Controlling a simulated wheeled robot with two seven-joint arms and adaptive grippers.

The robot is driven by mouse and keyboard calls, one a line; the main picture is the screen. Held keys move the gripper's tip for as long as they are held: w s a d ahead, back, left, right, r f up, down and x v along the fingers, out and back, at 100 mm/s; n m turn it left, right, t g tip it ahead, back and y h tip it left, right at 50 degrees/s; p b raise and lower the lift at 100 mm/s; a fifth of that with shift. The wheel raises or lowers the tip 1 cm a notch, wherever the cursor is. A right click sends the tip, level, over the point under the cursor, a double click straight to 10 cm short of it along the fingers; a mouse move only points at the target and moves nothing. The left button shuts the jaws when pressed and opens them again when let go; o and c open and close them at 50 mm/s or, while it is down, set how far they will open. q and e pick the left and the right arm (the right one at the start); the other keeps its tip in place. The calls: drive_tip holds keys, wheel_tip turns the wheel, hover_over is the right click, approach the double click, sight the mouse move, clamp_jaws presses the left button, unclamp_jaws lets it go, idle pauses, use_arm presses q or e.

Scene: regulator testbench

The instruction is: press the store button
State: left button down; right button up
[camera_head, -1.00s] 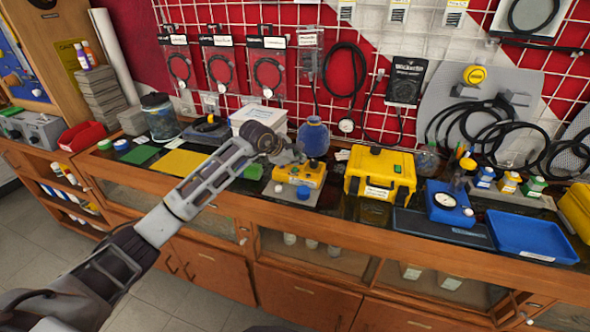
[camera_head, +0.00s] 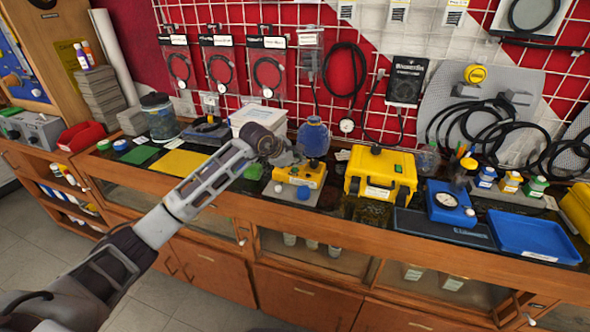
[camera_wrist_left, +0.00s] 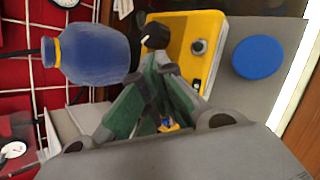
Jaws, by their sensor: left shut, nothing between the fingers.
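A yellow device (camera_head: 312,175) sits on a grey plate on the bench, just below my left gripper (camera_head: 290,157) in the head view. In the left wrist view the yellow device (camera_wrist_left: 216,32) carries a black knob (camera_wrist_left: 154,36) and a small grey round button (camera_wrist_left: 199,46). A flat blue disc (camera_wrist_left: 258,57) lies beside it on the grey plate. No store label is readable. My left gripper (camera_wrist_left: 160,72) is shut and empty, its fingertips close to the black knob; contact cannot be told. My right gripper is not in view.
A blue round bottle (camera_head: 314,138) stands just behind the yellow device. A yellow case (camera_head: 381,174) is to its right, then a blue gauge unit (camera_head: 449,203) and a blue tray (camera_head: 532,236). A white box (camera_head: 258,118) stands behind my gripper.

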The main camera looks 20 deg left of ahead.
use_arm(q)
drive_tip(key=shift+f+b, duration=0.3)
drive_tip(key=shift+f, duration=0.15)
idle(0.7)
drive_tip(key=shift+r, duration=0.15)
drive_tip(key=shift+r+p, duration=0.35)
drive_tip(key=shift+r, duration=0.4)
idle(0.4)
drive_tip(key=shift+r+p, duration=1.15)
drive_tip(key=shift+r, duration=1.4)
drive_tip(key=shift+d, duration=0.1)
